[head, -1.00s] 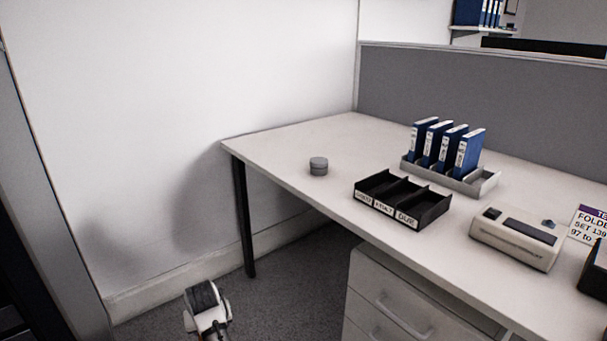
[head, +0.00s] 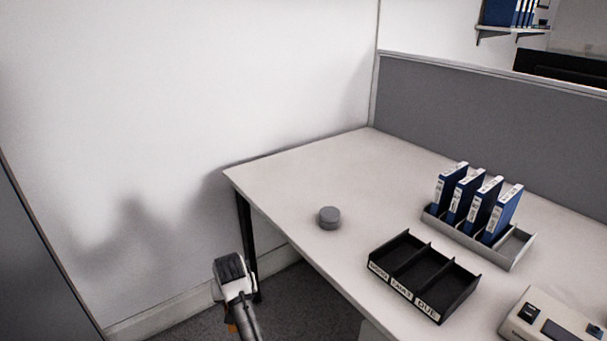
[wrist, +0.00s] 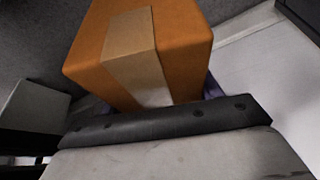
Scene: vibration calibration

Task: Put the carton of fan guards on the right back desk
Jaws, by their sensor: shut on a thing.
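An orange carton (wrist: 185,50) with a tan tape strip fills the upper middle of the wrist view, just beyond my gripper (wrist: 165,112). My gripper is shut on it; the fingertips are mostly hidden. In the head view my gripper (head: 232,312) is at the lower middle, left of the desk, and only a sliver of the orange carton (head: 231,326) shows behind the arm. The desk (head: 290,190) has a pale top and stands against the wall and a grey partition.
On the desk are a grey round tin (head: 329,218), a black three-part labelled tray (head: 423,277), a grey rack (head: 510,250) with several blue binders (head: 480,202), and a beige device (head: 553,318). The desk's back left corner area is clear.

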